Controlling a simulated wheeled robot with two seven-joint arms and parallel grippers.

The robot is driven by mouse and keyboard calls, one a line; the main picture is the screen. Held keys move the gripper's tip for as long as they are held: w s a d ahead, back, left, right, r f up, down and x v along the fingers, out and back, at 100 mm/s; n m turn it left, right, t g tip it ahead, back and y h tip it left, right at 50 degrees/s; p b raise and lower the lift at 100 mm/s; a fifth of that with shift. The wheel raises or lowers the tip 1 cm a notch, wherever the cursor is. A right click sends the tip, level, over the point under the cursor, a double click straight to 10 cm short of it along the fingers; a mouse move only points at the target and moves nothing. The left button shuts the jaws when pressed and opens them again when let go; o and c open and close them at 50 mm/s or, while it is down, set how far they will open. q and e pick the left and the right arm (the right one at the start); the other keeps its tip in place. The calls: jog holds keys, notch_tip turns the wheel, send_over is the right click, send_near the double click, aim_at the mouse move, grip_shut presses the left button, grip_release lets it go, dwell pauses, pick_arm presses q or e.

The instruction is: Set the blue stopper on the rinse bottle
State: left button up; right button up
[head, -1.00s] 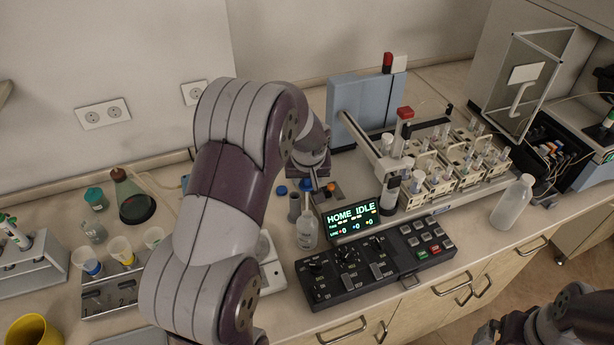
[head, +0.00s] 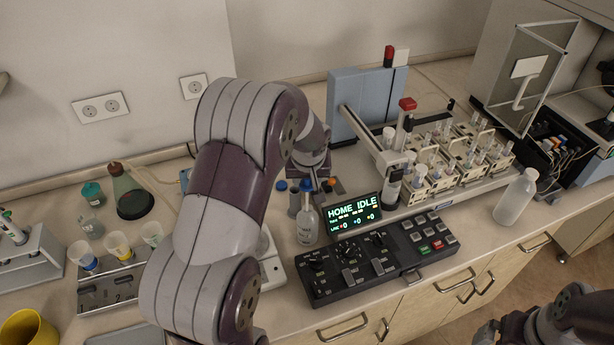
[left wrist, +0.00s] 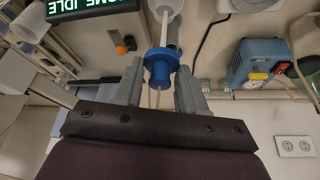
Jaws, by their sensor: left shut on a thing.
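My left gripper (head: 314,182) comes down over the bench, partly hidden behind its own arm. In the left wrist view it is shut on the blue stopper (left wrist: 159,62), a flanged piece between the two fingers with a thin pale stem. In the head view the stopper (head: 306,185) shows at the mouth of the clear rinse bottle (head: 307,224), which stands upright left of the display. I cannot tell whether stopper and bottle neck touch. My right gripper is not clearly in view; only part of that arm shows at the lower right.
A lit display (head: 352,216) and dark control panel (head: 377,257) stand close to the bottle. A second blue cap (head: 281,186) is just left, with an orange knob (head: 331,185) to the right. Cups (head: 117,244) are at left; another bottle (head: 515,198) stands right.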

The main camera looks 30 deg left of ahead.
aim_at(307, 201)
pick_arm(q)
jog(key=shift+f+b, duration=4.05)
jog(key=shift+f, duration=0.3)
jog(key=o, duration=1.1)
jog(key=shift+s+a, duration=0.1)
jog(key=b+v, duration=0.1)
jog(key=v, duration=1)
jog(key=shift+s+r+b, duration=0.1)
jog(key=shift+r+b, duration=0.15)
jog(key=shift+b, duration=0.05)
jog(key=shift+s+r, duration=0.15)
jog(key=shift+r, duration=0.4)
